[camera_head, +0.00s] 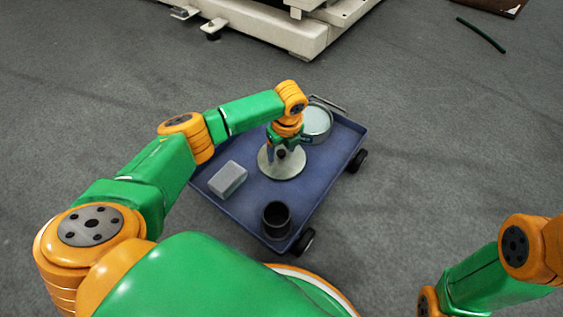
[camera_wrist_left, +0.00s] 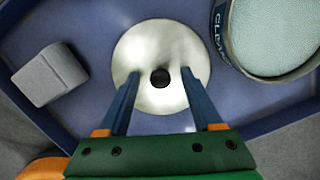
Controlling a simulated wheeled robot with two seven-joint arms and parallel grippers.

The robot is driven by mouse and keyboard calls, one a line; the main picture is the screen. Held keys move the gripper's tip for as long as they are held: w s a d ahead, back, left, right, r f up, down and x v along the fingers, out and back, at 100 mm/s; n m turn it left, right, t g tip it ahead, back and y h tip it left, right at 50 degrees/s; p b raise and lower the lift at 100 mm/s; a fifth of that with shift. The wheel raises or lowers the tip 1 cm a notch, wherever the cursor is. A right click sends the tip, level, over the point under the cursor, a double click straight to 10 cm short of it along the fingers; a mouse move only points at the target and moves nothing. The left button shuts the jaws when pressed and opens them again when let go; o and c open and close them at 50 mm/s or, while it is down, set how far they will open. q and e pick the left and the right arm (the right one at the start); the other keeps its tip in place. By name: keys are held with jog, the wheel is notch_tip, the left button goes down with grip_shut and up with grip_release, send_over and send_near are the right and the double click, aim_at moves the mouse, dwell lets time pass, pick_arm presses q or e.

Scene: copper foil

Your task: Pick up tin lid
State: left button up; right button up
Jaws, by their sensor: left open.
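The tin lid (camera_head: 287,170) is a round, pale metal disc with a black knob in its middle, lying on the blue cart. In the left wrist view the tin lid (camera_wrist_left: 160,40) is seen from above, with its dark knob between my fingers. My left gripper (camera_head: 279,153) is over the lid, pointing down. In the wrist view my left gripper (camera_wrist_left: 160,73) is open, one finger on each side of the knob, not closed on it. I cannot tell whether the fingertips touch the lid. My right gripper is out of view; only part of my right arm shows at lower right.
A blue wheeled cart (camera_head: 247,212) with a raised rim carries everything. A round tin (camera_head: 318,122) with pale contents stands beyond the lid. A grey block (camera_head: 228,179) lies to the left, a black cup (camera_head: 277,217) near the front corner. Grey floor surrounds the cart.

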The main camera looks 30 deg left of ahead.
pick_arm(q)
jog(key=shift+r, duration=0.1)
grip_shut()
jog(key=shift+r, duration=0.1)
